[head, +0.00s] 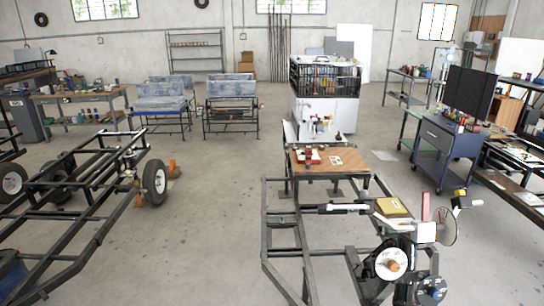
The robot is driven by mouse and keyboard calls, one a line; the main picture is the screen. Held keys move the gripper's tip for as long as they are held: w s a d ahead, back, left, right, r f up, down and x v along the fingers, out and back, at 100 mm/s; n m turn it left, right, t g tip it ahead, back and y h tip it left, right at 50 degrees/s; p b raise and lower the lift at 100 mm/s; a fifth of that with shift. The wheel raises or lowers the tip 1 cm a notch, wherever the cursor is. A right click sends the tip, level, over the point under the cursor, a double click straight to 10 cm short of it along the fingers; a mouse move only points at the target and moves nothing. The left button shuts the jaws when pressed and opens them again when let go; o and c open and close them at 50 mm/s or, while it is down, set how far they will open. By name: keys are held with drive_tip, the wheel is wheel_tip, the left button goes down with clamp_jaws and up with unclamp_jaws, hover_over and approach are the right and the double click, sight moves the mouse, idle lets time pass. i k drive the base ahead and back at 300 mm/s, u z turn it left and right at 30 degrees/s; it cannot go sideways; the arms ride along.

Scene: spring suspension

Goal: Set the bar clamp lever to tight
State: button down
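I cannot make out a bar clamp or its lever for certain at this size. A light bar-like part (345,208) lies across the top of the dark tube frame (266,235) at the front right. A red upright piece (425,207) stands near the right end of that frame, just above a white block (426,233). A small red and white device (308,157) sits on the brown board (345,170) behind. Which of these belongs to the clamp, and whether any lever is loose or tight, I cannot tell. My gripper is not in view.
A yellow box (392,207) and a white disc with an orange centre (390,263) are at the frame's right end. Another wheeled frame (75,205) stands at left. A blue tool cart (440,150) is at right. The floor (215,215) between the frames is clear.

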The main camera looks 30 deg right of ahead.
sight(425, 195)
drive_tip(key=u, duration=0.15)
drive_tip(key=i, duration=1.9)
drive_tip(key=z, duration=0.7)
drive_tip(key=i, duration=0.65)
drive_tip(key=z, duration=0.9)
drive_tip(key=i, duration=0.7)
drive_tip(key=z, duration=0.35)
